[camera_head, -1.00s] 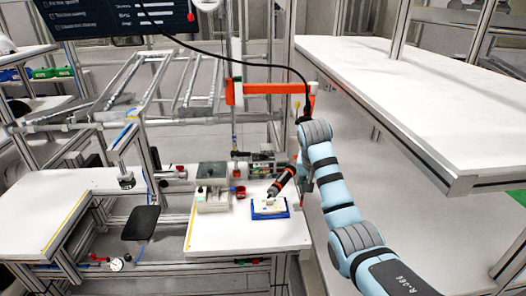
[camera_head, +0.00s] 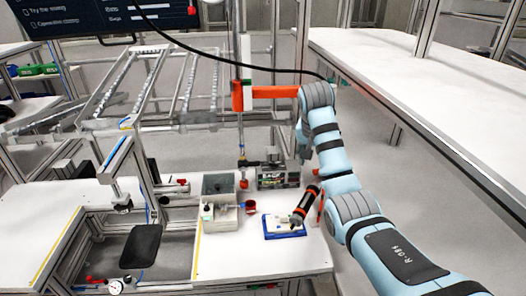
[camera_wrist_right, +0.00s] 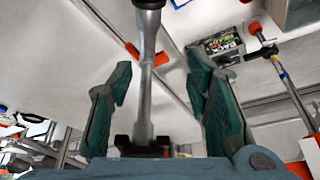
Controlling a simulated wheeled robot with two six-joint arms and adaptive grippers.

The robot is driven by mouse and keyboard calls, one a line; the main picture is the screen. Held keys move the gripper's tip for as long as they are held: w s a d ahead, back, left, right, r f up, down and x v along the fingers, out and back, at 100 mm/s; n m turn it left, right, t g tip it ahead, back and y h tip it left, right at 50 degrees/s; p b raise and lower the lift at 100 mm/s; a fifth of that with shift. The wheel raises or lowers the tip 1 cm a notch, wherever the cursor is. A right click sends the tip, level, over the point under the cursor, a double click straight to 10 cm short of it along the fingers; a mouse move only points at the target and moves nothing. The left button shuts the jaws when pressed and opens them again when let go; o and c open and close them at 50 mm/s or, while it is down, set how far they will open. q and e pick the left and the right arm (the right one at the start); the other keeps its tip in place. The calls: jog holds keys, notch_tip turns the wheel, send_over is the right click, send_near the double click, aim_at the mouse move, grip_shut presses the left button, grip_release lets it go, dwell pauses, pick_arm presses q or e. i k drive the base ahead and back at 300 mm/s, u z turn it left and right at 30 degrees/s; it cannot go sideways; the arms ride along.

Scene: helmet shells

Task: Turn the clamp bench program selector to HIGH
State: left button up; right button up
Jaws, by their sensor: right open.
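I cannot make out the program selector or any HIGH marking in either view. A small boxy unit with dark and coloured parts (camera_head: 278,176) stands at the back of the white bench (camera_head: 225,258). A panel with green and red parts (camera_wrist_right: 217,44) shows in the right wrist view; I cannot tell whether it is the same unit. My right gripper (camera_wrist_right: 160,68) is open, with its two teal fingers spread. A grey post (camera_wrist_right: 145,92) shows between the fingers in the picture, with no visible grip on it. In the head view the right gripper is mostly hidden behind my arm. My left gripper is not in view.
An orange beam (camera_head: 275,92) crosses behind my arm. A long white shelf (camera_head: 400,75) lies right.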

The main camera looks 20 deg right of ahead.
aim_at(273, 165)
jog(key=i, duration=0.9)
jog(key=z, duration=0.05)
